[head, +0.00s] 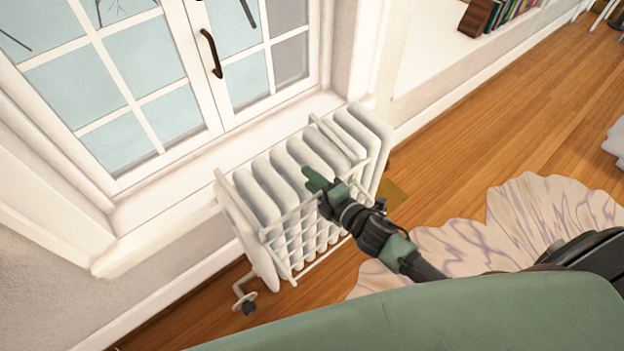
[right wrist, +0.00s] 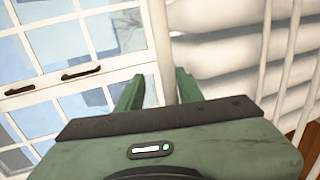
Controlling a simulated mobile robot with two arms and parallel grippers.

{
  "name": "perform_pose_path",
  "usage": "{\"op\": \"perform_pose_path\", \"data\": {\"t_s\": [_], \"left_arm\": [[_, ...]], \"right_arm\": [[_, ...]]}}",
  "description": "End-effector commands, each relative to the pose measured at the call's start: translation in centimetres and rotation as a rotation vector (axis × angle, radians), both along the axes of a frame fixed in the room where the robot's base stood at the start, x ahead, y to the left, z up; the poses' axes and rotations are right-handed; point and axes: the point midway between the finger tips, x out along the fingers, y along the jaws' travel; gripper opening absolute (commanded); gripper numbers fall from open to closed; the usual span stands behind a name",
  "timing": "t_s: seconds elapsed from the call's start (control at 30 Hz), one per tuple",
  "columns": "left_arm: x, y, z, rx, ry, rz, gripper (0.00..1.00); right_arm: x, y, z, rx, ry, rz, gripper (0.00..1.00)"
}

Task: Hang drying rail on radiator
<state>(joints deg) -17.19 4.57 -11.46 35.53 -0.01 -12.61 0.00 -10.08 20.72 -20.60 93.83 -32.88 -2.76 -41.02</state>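The white ribbed radiator (head: 286,165) stands under the window in the head view. The white drying rail (head: 296,243) is against its room-facing side, and its two arms reach over the radiator's top. My right gripper (head: 312,180) is over the rail's upper edge near its middle. In the right wrist view, its two green fingers (right wrist: 158,82) are apart. A pale strip passes behind or between them; I cannot tell which. Radiator ribs (right wrist: 215,55) and thin rail bars (right wrist: 291,60) show at right there. My left gripper is out of view.
The window (head: 150,75) and its sill (head: 160,200) are behind the radiator. A valve (head: 246,302) sticks out at the radiator's lower left. A wavy-edged pale rug (head: 535,220) lies on the wooden floor. Open floor (head: 500,125) lies to the right.

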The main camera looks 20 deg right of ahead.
Motion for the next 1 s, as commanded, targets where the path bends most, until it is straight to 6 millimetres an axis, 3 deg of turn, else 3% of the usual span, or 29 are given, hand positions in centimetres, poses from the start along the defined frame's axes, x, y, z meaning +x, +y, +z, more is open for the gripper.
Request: {"op": "perform_pose_path", "data": {"t_s": [0.5,1.0], "left_arm": [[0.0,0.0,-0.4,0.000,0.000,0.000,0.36],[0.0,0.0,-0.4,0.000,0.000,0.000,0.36]], "right_arm": [[-6.3,-2.1,1.7,0.001,-0.001,0.001,0.37],[-7.0,-2.4,2.2,0.001,-0.004,0.001,0.37]]}}
